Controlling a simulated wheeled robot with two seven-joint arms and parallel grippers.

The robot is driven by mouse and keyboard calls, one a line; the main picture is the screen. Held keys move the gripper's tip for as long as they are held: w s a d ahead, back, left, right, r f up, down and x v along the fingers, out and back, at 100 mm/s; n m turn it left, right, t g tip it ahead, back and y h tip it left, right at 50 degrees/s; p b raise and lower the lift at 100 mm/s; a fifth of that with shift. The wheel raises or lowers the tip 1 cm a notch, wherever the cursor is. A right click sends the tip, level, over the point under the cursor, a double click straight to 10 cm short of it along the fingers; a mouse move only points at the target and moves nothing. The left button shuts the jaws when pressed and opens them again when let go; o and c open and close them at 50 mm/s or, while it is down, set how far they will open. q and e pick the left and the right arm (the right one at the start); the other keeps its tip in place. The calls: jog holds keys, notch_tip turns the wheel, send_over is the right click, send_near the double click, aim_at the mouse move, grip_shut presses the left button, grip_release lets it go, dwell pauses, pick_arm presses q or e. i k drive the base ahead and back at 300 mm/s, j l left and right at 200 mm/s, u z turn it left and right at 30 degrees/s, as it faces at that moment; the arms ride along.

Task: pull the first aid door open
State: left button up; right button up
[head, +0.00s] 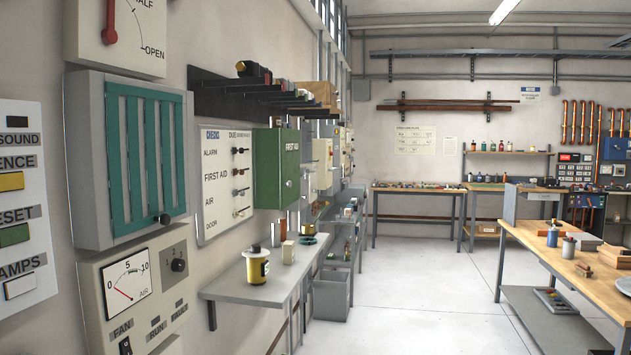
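The first aid box is a green wall cabinet with a green door (291,168) marked "FIRST AID". It hangs on the left wall in the middle of the head view, above a grey shelf. Neither of my grippers shows in the head view, so nothing of mine is seen near the door.
A dark rack (245,95) juts out above. A wooden workbench (540,243) stands at right. The floor (430,290) between is clear.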

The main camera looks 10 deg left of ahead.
aim_at(289, 138)
jog(key=i+l, duration=0.2)
jog(key=i, duration=0.4)
jog(key=i+l+z, duration=0.1)
jog(key=i+l, duration=0.15)
jog(key=i, duration=0.35)
jog(key=i+l, duration=0.15)
jog(key=i, duration=0.45)
jog(key=i+l+z, duration=0.1)
jog(key=i, duration=0.55)
